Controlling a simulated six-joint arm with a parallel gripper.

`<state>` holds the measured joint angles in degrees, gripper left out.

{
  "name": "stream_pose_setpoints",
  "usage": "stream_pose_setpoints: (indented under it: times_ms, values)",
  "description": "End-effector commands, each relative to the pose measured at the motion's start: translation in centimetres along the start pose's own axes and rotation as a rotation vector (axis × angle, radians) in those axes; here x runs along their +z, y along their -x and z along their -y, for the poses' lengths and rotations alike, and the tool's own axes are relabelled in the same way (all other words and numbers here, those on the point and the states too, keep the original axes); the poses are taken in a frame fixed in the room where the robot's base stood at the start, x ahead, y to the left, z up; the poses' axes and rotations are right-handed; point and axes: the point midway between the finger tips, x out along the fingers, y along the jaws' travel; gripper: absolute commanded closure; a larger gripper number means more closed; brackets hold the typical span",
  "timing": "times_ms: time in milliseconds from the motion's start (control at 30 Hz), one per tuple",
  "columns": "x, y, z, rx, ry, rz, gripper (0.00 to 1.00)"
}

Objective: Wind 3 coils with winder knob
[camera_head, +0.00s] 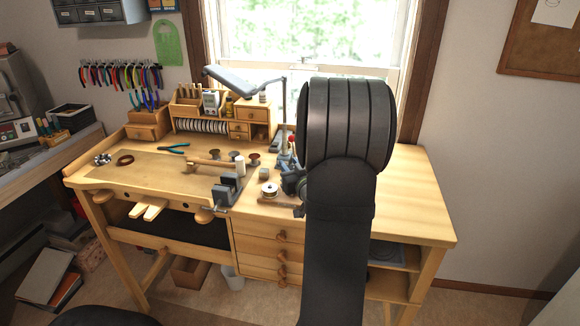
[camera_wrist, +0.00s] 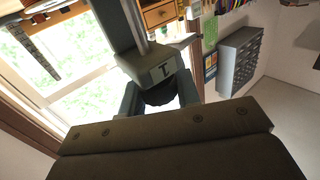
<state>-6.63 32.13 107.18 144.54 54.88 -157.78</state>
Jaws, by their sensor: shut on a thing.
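In the wrist view, my gripper (camera_wrist: 160,99) has its two grey fingers closed on either side of a dark rounded piece, which appears to be the winder knob (camera_wrist: 158,95). A grey block with a dark mark (camera_wrist: 160,72) sits just beyond it on a grey upright. In the head view, my arm hides the gripper's tips and most of the winder. A blue-grey device (camera_head: 286,160) with a red part shows just left of my arm. A wire spool (camera_head: 270,190) lies near the front. No coils can be made out.
A dark vise (camera_head: 228,188) stands at the bench's front edge, beside a wooden rod (camera_head: 208,166). Small spools (camera_head: 214,154), pliers (camera_head: 174,148) and a wooden organizer (camera_head: 208,118) are behind. A lamp (camera_head: 240,80) reaches over the bench (camera_head: 420,215), whose right side is clear.

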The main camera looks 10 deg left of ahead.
Motion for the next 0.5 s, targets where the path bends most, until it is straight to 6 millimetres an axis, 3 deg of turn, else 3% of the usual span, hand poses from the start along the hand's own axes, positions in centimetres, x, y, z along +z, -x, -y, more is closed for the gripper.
stream_pose_setpoints:
  times_ms: [500]
  values:
    - [-0.01, 0.03, -0.22, 0.162, 0.000, -0.001, 0.93]
